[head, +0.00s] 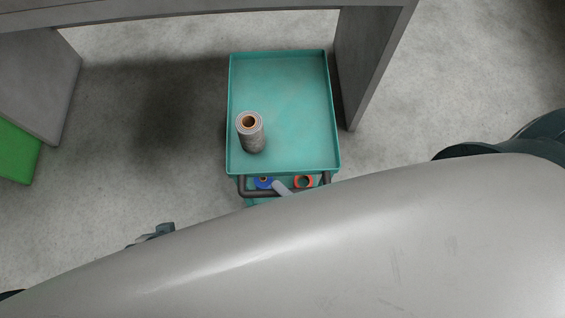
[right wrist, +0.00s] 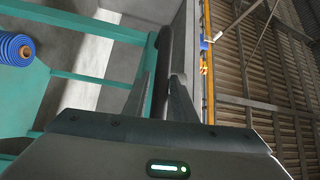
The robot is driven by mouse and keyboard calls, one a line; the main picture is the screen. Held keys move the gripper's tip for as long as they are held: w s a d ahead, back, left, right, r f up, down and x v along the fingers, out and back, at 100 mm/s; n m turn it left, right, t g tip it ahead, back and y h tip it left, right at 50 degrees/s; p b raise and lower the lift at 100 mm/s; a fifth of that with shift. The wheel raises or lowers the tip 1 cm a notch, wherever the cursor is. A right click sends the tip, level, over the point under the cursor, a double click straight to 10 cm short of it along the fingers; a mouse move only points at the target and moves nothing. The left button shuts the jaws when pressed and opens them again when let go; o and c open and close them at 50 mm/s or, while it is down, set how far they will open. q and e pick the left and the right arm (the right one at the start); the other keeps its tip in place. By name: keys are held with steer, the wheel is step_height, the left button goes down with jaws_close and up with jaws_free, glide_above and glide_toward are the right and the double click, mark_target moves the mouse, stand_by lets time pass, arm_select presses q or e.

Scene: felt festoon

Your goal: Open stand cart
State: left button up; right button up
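The teal cart (head: 285,95) stands on the floor, its top tray partly between the grey table's legs. Its dark handle (head: 242,187) is at the near end, partly hidden by my arm. The handle also shows in the right wrist view (right wrist: 165,60), running between the fingers of my right gripper (right wrist: 163,85). In the head view a light grey fingertip of the right gripper (head: 281,187) shows at the handle. A small dark piece, likely my left gripper (head: 153,236), shows past my arm; its fingers are hidden.
A grey-brown roll (head: 251,133) stands on the top tray. A blue roll (head: 263,183) and an orange-red roll (head: 304,182) show below the tray. The grey table (head: 365,60) has legs either side of the cart. A green thing (head: 17,152) is at left.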

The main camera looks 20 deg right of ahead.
steer(key=shift+o, duration=0.5)
arm_select(q)
steer(key=shift+w+d+r+t+h+b, duration=0.1)
steer(key=shift+w+d+t+h+b, duration=0.1)
steer(key=shift+w+d+t+b, duration=0.3)
steer(key=shift+w+d+r+t+h+b, duration=0.1)
steer(key=shift+w+d+t+h+b, duration=0.2)
steer(key=shift+d, duration=0.35)
arm_select(e)
steer(key=v, duration=1.7)
steer(key=shift+s+d, duration=0.15)
arm_select(q)
steer(key=shift+s+a+f, duration=0.1)
steer(key=shift+f, duration=0.15)
arm_select(e)
steer(key=shift+r, duration=0.1)
arm_select(q)
steer(key=shift+s, duration=0.1)
